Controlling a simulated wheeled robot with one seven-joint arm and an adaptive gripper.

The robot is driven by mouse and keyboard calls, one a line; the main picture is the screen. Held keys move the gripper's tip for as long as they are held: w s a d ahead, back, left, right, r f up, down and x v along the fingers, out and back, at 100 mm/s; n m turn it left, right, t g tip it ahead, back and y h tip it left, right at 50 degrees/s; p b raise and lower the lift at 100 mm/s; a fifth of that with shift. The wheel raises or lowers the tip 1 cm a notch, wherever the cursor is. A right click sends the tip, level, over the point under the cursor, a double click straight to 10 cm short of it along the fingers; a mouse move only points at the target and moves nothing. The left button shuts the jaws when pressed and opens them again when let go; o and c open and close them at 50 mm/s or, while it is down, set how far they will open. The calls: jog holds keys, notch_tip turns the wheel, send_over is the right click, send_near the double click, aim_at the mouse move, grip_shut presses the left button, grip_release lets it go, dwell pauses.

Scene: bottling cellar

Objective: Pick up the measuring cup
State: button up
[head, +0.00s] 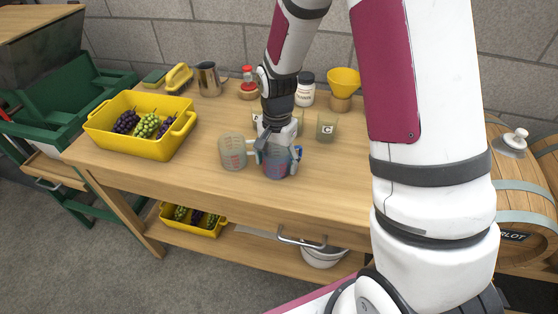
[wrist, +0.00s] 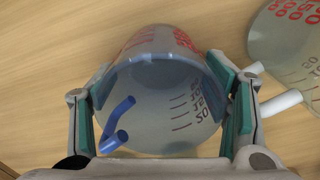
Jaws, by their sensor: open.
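A clear measuring cup with a blue handle (head: 277,169) stands on the wooden table near its front edge. In the wrist view this cup (wrist: 165,105) sits between the two green-padded fingers, its blue handle toward my palm. My gripper (head: 277,157) is open, with one finger on each side of the cup; in the wrist view (wrist: 170,92) the pads are close to its walls, and I cannot tell if they touch. A second clear measuring cup (head: 232,153) with red marks stands just left in the head view; its white handle shows in the wrist view (wrist: 290,50).
A yellow crate of grapes (head: 155,151) stands at the table's left. A metal pitcher (head: 208,79), a red-capped jar (head: 248,84), a white jar (head: 305,90), a yellow funnel (head: 343,82) and a small glass (head: 326,128) stand behind.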

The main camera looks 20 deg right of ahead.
aim_at(277, 150)
jog(key=c, duration=0.9)
jog(key=shift+c, duration=0.2)
jog(key=shift+r, duration=0.1)
